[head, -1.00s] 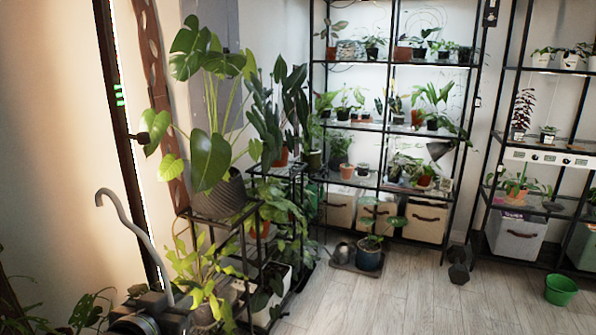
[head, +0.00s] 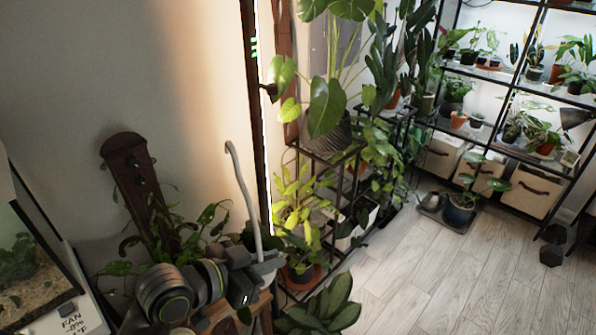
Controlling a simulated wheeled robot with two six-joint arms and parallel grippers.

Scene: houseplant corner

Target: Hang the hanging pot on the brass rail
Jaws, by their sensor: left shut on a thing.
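The hanging pot (head: 268,266) is a pale grey pot at lower centre-left, with a tall, curved grey hook (head: 240,185) rising above it. Its lower part is partly hidden by my arm and leaves. My left gripper (head: 243,286), dark grey and black, is at the pot's near left side and shut on it. The hook's top end is free and touches nothing that I can make out. I cannot pick out the brass rail. My right gripper is not in view.
A brown wooden board (head: 140,195) with dark knobs stands left, with trailing plants beside it. A glass tank (head: 30,260) is at far left. A black plant stand (head: 330,165) is right of the hook. Plant shelves (head: 480,75) stand behind. Floor (head: 450,270) is clear at right.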

